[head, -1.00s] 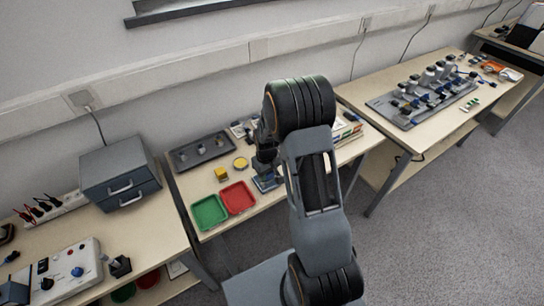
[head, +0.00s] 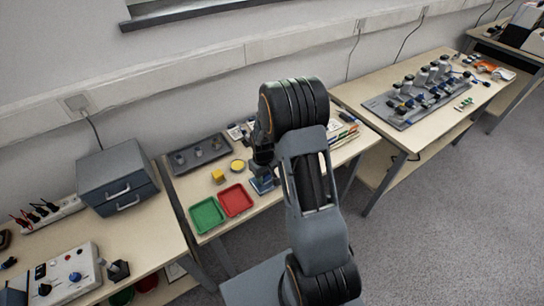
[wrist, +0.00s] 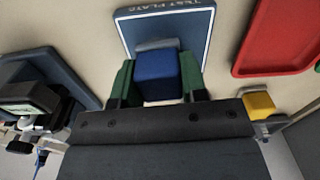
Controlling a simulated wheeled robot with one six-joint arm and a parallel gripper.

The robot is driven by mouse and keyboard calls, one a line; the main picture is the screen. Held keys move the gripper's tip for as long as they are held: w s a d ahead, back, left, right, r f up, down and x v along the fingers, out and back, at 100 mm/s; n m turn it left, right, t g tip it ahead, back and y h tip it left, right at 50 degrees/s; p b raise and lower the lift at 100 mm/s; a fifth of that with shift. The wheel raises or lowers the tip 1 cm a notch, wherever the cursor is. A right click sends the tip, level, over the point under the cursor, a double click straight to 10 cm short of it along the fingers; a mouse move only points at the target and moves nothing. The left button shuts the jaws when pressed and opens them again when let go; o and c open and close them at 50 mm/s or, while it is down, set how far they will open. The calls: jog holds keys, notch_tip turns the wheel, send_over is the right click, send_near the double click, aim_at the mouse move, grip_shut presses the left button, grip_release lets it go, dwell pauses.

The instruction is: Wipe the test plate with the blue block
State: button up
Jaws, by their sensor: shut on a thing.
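My gripper (wrist: 157,85) is shut on the blue block (wrist: 158,75), with a green finger on each side of it. The block is over the lower part of the test plate (wrist: 187,28), a dark blue plate with a white border line and lettering. I cannot tell whether the block touches the plate. In the head view the test plate (head: 262,187) lies on the middle table, right of the red tray. My gripper (head: 262,165) points down over it, and the blue block is not clearly made out there. A grey strip borders the block in the wrist view.
A red tray (head: 249,208) and a green tray (head: 207,229) lie left of the plate. A yellow block (head: 217,176), a round yellow thing (head: 237,165) and a grey rack (head: 180,170) are behind them. Several small items lie at the table's right end.

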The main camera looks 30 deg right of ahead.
aim_at(256, 186)
jog(key=shift+w+d, duration=0.15)
jog(key=shift+d, duration=1.4)
jog(key=shift+s+a, duration=0.6)
jog(key=shift+w+a, duration=0.1)
jog(key=shift+a, duration=0.5)
jog(key=a, duration=0.4)
jog(key=shift+s+a, duration=0.25)
jog(key=shift+a, duration=0.15)
jog(key=shift+f, duration=0.1)
jog(key=shift+w+d+b, duration=0.2)
jog(key=shift+d, duration=1.55)
jog(key=shift+w+d+b, duration=0.15)
jog(key=shift+d, duration=1.55)
jog(key=shift+d+r+p, duration=0.15)
jog(key=shift+r+p, duration=0.2)
jog(key=shift+r, duration=0.1)
jog(key=shift+w+r+p, duration=0.1)
jog(key=shift+r+p, duration=0.2)
jog(key=shift+r, duration=0.6)
jog(key=shift+r+p, duration=0.3)
jog(key=shift+r, duration=0.05)
jog(key=shift+r+p, duration=1.65)
jog(key=shift+r, duration=0.8)
